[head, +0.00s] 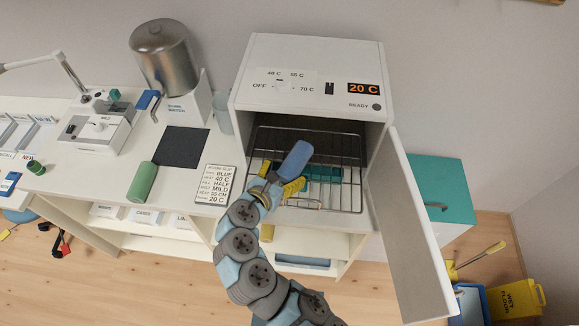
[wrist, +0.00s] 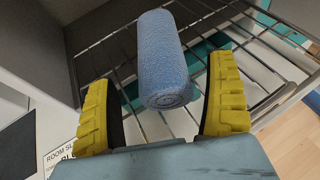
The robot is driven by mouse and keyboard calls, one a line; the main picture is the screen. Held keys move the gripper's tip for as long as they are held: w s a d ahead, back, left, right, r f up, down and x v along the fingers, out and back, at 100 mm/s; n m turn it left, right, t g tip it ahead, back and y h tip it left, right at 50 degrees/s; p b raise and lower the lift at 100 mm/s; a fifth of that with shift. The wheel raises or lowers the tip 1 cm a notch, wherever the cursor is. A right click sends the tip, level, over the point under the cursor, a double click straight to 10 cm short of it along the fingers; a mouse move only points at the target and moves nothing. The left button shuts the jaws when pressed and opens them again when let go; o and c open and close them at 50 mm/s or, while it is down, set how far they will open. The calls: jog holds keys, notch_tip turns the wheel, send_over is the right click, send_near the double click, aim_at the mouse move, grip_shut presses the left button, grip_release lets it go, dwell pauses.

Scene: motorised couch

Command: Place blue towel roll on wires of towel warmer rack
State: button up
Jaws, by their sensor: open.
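The blue towel roll (head: 297,159) is at the mouth of the open towel warmer, over the wire rack (head: 345,190). In the wrist view the blue towel roll (wrist: 162,58) lies along the rack wires (wrist: 195,30), pointing inward, and looks to rest on them. My gripper (head: 279,178) reaches in from the front. Its yellow fingers (wrist: 160,95) are open on either side of the roll's near end, with a visible gap on both sides. The wires directly under the roll are hidden.
The warmer's door (head: 418,235) stands open at the right. A teal item (head: 322,181) shows under the rack wires. A green roll (head: 142,182), a dark mat (head: 182,148) and a printed card (head: 215,184) are on the counter at left. The rack's right side is clear.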

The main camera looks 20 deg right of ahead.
jog(key=shift+v, duration=3.45)
